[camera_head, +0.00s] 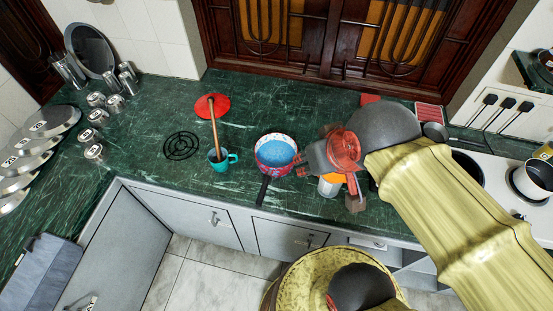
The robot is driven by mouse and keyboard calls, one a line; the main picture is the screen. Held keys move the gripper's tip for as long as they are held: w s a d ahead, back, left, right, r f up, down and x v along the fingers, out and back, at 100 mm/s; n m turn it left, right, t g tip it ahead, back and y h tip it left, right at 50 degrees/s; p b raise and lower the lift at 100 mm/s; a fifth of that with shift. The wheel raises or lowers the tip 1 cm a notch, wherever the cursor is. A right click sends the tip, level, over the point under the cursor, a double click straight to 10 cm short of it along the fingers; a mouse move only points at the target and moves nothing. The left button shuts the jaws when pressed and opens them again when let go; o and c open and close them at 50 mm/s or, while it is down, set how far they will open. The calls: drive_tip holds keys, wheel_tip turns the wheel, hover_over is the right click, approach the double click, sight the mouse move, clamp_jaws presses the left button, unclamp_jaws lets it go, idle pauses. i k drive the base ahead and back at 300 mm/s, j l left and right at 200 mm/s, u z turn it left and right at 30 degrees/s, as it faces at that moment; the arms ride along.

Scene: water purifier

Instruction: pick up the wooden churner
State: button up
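A wooden stick, apparently the wooden churner (215,132), leans upright with its lower end in a teal mug (223,162) on the green counter. A red round piece (207,106) shows at its top end; I cannot tell whether it is joined to the stick or lies behind it. The stick's lower end is hidden in the mug. My gripper (328,187) is well to the right of the mug, over the counter near its front edge. Its fingers look spread apart. An orange and white cup (330,186) shows below and between them; I see no clear grip on it.
A black coil-shaped trivet (181,146) lies left of the mug. Several steel canisters (95,117) stand farther left. The counter behind the pan is clear.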

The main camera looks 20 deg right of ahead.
sight(215, 131)
drive_tip(key=i+j, duration=0.15)
drive_tip(key=j, duration=0.2)
drive_tip(key=i+j+z, duration=0.1)
drive_tip(key=j, duration=0.25)
drive_tip(key=i+j+z, duration=0.1)
drive_tip(key=j, duration=0.3)
drive_tip(key=i+j, duration=0.2)
drive_tip(key=j, duration=0.2)
drive_tip(key=i+j+z, duration=0.1)
drive_tip(key=j, duration=0.25)
